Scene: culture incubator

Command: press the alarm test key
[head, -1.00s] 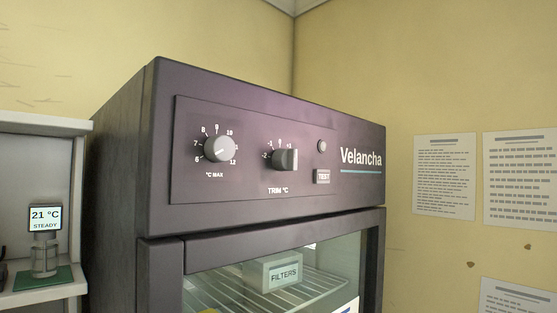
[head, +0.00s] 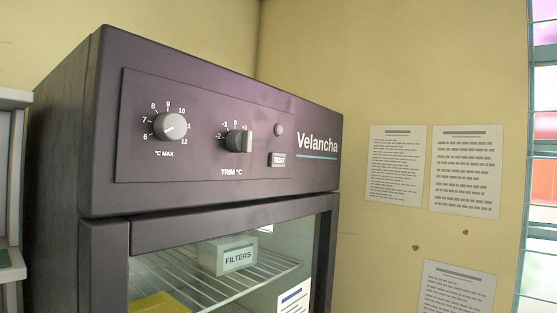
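The dark culture incubator (head: 210,197) stands at the left and middle of the head view, its front turned toward the right. On its upper panel, the small TEST key (head: 277,160) sits at the right, below a round light or button (head: 280,130) that looks grey. A °C MAX dial (head: 170,127) and a TRIM °C knob (head: 239,140) are to the left of the key. My gripper does not show in the view, so its distance from the key cannot be told.
Behind the glass door, a box marked FILTERS (head: 227,255) stands on a wire shelf (head: 190,277). Several paper notices (head: 465,171) hang on the yellow wall at the right, beside a window (head: 543,130). A white shelf unit (head: 12,180) is at the left edge.

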